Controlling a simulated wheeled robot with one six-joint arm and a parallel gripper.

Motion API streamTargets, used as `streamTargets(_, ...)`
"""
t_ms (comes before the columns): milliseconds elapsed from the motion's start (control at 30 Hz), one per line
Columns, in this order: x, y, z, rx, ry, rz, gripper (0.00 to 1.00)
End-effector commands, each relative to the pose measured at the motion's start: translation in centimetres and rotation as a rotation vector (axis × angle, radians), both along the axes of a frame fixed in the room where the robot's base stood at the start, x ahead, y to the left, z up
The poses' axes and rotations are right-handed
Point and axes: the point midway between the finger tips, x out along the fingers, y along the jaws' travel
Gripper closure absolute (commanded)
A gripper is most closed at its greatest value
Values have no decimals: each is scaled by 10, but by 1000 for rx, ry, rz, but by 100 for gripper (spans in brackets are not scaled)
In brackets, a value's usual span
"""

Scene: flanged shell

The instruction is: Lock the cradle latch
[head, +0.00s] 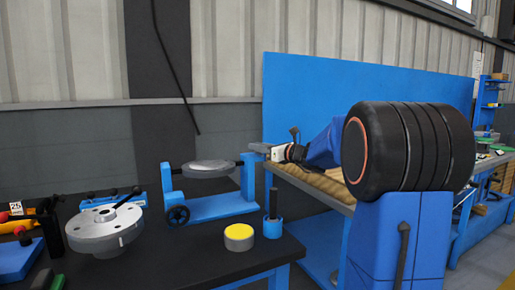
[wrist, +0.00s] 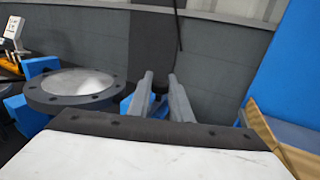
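The cradle (head: 222,207) is a blue frame with two uprights on the dark bench, with a black handwheel (head: 178,215) at its lower left. A grey flanged disc (head: 209,168) hangs level between the uprights; it also shows at the left of the wrist view (wrist: 85,83). My gripper (head: 258,147) is at the top of the cradle's right upright (head: 248,178). In the wrist view its two fingers (wrist: 160,92) stand apart, with a gap between the tips and nothing clearly held. Blue cradle parts show beside and behind the fingers. I cannot make out the latch or its state.
A round metal flanged part (head: 104,232) sits on the bench at left. A yellow-topped cylinder (head: 239,237) and a blue holder with a dark rod (head: 272,226) stand in front of the cradle. A cardboard-coloured surface (head: 318,180) lies right, below my arm.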

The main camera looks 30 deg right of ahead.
Motion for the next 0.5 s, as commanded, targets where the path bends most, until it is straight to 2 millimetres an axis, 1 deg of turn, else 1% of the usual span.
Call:
streamTargets(33, -1, 1, -2, -1, 3, 2, 72)
streamTargets(67, -1, 0, -2, -1, 3, 2, 65)
streamTargets(100, -1, 0, -2, -1, 3, 1, 62)
streamTargets(367, -1, 0, -1, -1, 2, 1, 62)
streamTargets(500, -8, -3, 0, -1, 1, 0, 62)
